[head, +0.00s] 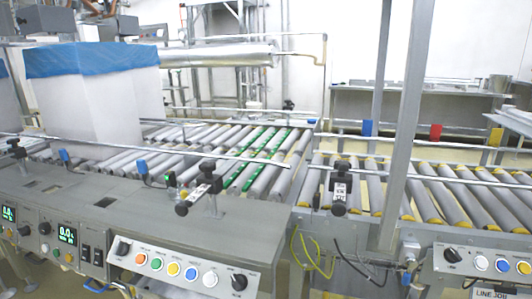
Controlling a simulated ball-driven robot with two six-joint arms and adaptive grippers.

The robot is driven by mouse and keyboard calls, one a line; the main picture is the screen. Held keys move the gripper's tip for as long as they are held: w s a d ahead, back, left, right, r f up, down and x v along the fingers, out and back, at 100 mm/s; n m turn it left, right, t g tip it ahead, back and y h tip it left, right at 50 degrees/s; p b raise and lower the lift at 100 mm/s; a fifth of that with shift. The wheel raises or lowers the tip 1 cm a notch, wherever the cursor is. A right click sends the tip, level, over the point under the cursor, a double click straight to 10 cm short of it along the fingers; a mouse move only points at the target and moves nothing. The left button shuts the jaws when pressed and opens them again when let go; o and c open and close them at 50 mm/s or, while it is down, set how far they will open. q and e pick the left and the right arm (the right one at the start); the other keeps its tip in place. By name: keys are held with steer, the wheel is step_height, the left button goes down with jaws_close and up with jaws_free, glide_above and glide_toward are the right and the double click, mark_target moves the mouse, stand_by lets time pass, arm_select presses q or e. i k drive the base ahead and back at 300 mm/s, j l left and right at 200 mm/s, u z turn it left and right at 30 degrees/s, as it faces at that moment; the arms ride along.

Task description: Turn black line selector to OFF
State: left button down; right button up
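One black selector knob (122,248) is at the left end of the middle button panel (190,283). A second black knob (239,282) is at that panel's right end. A third black knob (452,255) is at the left of the right-hand button panel (490,252). The small labels are too blurred to read, so I cannot tell which knob is the line selector or where OFF lies. Neither of my grippers is in view.
Coloured push buttons (173,268) sit between the middle panel's knobs. A display panel (67,234) with switches is at left. Roller conveyors (262,165) and a box with blue liner (92,60) stand behind. An upright post (404,130) rises between the panels.

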mark_target(451, 255)
steer(key=z, duration=1.7)
